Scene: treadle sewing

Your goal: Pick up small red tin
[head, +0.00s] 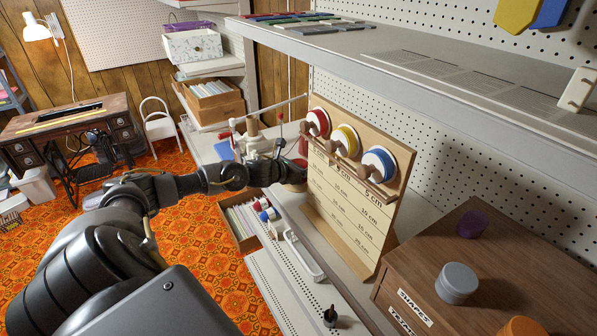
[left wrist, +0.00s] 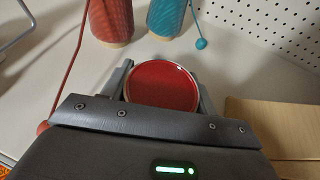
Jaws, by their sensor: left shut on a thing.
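The small red tin (left wrist: 162,88) is a round red lid with a pale rim, seen from above in the left wrist view. My left gripper (head: 292,172) reaches over the white shelf beside the spool board in the head view. In the left wrist view its two grey fingers (left wrist: 162,80) stand on either side of the tin, shut on it. In the head view the hand hides most of what it holds. I cannot tell whether the tin touches the shelf. My right gripper is in neither view.
A wooden board (head: 345,205) with red, yellow and blue ribbon spools stands right of the hand. A red cone (left wrist: 111,20) and a teal cone (left wrist: 166,16) stand just beyond the tin. A wooden drawer unit (head: 500,255) is at the right.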

